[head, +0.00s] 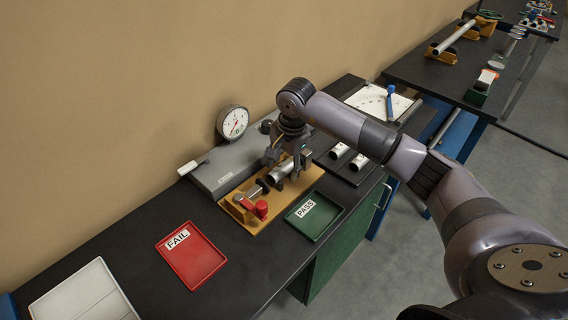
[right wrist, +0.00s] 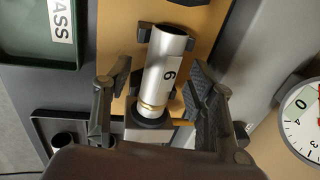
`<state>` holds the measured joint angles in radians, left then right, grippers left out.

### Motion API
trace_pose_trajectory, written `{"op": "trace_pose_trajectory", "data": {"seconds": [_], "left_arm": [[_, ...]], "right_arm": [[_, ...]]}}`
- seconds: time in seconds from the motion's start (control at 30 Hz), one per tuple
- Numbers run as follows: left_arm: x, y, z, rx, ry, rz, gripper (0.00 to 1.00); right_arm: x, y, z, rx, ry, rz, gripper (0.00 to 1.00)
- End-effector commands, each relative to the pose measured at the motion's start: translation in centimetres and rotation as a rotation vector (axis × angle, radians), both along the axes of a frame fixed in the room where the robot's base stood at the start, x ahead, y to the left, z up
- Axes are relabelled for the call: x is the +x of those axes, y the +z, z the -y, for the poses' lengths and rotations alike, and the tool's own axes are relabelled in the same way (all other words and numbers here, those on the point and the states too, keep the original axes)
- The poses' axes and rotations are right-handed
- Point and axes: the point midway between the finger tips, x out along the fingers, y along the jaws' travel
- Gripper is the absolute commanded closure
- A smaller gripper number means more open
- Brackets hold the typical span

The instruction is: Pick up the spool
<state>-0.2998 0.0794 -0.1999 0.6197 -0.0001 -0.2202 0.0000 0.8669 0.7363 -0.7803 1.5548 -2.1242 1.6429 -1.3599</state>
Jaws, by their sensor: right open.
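The only likely spool I see is a silver cylinder (head: 281,171) lying in the orange fixture (head: 239,211) on the bench. In the right wrist view the silver cylinder (right wrist: 166,62) carries a label "6" and has a brass-coloured ring near its lower end. My right gripper (head: 288,160) is open over it. In the right wrist view the fingers of my right gripper (right wrist: 160,100) stand on either side of the cylinder, with gaps visible on both sides. My left gripper is not in view.
A grey box with a dial gauge (head: 232,122) stands behind the fixture. A red clamp handle (head: 261,209) is on the fixture. A red FAIL tray (head: 191,259) and a green PASS tray (head: 316,222) lie in front. More silver cylinders (head: 358,162) lie at the right.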

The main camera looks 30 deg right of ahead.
Motion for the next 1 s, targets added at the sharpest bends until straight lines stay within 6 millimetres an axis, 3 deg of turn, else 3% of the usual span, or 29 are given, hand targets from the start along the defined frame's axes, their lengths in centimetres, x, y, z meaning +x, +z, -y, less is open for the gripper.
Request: {"op": "trace_pose_trajectory", "data": {"seconds": [0.3, 1.0], "left_arm": [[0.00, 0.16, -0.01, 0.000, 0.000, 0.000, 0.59], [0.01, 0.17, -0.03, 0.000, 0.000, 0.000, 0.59]], "right_arm": [[0.12, -0.67, 0.00, -0.001, 0.000, 0.001, 0.49], [0.11, -0.62, 0.01, -0.001, 0.000, 0.001, 0.96]]}}
